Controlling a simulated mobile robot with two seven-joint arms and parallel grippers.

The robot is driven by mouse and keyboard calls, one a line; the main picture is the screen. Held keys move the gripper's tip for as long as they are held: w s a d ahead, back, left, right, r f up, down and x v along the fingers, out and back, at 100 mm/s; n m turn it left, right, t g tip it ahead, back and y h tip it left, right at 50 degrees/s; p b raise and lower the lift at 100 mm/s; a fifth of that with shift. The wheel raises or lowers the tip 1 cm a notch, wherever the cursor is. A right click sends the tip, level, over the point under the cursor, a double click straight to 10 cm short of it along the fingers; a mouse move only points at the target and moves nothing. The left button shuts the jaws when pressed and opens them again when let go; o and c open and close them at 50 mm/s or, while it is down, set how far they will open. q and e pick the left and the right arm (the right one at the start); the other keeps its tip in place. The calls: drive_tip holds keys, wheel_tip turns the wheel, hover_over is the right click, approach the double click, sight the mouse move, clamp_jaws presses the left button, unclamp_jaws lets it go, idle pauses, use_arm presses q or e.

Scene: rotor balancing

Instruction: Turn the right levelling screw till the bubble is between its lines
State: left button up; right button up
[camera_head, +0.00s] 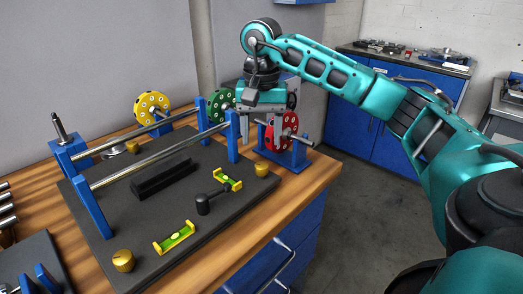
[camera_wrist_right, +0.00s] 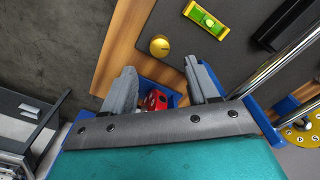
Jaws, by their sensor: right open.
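The right levelling screw, a brass knob (camera_head: 261,169), stands at the right corner of the dark base plate (camera_head: 150,207). In the wrist view this knob (camera_wrist_right: 159,46) lies just beyond the fingertips, apart from them. A yellow-green bubble level (camera_head: 228,179) sits beside it; this level also shows in the wrist view (camera_wrist_right: 206,19). The bubble's place between the lines is too small to tell. My right gripper (camera_head: 268,98) is open and empty above the back right of the bench; its two fingers (camera_wrist_right: 160,70) show spread apart. My left gripper is not in view.
A second brass knob (camera_head: 123,261) and level (camera_head: 174,236) are at the plate's near side. A black handled piece (camera_head: 203,204) lies by the right level. Red (camera_head: 290,124), green and yellow discs stand behind. Steel rails (camera_head: 160,158) on blue posts cross the plate.

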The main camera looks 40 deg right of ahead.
wheel_tip(320, 180, up, 5)
drive_tip(key=shift+r+p, duration=0.15)
drive_tip(key=shift+p, duration=0.35)
idle(0.6)
idle(0.8)
